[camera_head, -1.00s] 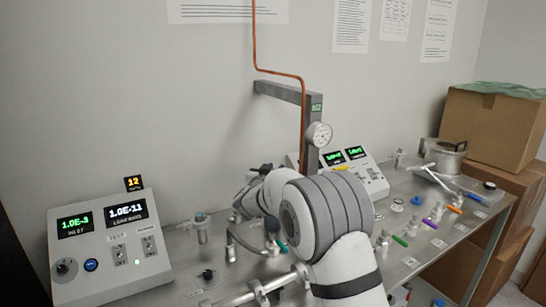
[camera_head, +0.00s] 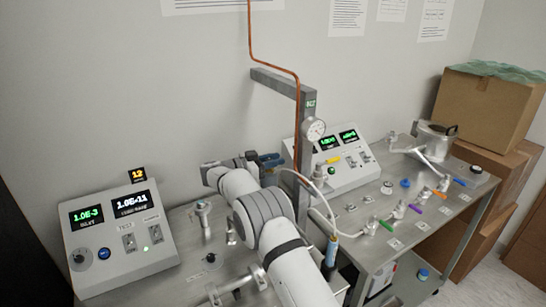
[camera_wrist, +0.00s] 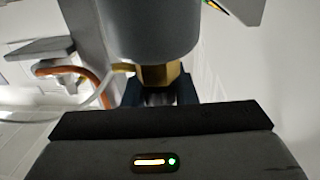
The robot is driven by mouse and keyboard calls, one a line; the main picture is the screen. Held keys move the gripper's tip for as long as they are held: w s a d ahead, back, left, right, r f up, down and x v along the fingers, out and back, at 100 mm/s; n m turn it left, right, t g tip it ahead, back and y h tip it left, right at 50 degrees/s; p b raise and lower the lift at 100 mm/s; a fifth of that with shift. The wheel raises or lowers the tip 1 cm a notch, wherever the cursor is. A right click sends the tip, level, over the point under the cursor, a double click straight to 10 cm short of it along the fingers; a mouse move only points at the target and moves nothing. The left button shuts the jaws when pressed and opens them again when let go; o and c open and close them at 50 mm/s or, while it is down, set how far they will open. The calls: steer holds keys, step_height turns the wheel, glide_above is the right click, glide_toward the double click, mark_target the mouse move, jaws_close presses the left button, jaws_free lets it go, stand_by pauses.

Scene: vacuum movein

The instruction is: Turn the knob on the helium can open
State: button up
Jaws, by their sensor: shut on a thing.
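In the wrist view, dark blue fingers (camera_wrist: 159,92) of my gripper close around a brass-coloured fitting (camera_wrist: 158,74) at the end of a grey cylinder (camera_wrist: 152,32). I cannot tell from this close view whether the fitting is the helium can's knob. A pale hose (camera_wrist: 98,92) runs up to its left side. In the head view, my gripper (camera_head: 268,160) is beside the upright grey post, and what it holds is mostly hidden. A slim blue and yellow canister-like piece (camera_head: 331,252) hangs at the white hose's (camera_head: 314,188) lower end, beside my arm.
Control consoles stand at left (camera_head: 125,237) and centre (camera_head: 338,160). Several coloured valves and a metal pot (camera_head: 436,138) occupy the right table. Boxes (camera_head: 487,103) stand beyond.

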steer(key=shift+s+r+m+g+h, duration=0.15)
steer(key=shift+m+g+h, duration=0.25)
steer(key=shift+m+g, duration=0.45)
steer(key=o, duration=1)
steer(key=b+v, duration=0.1)
steer(key=v, duration=0.6)
steer(key=shift+a, duration=0.45)
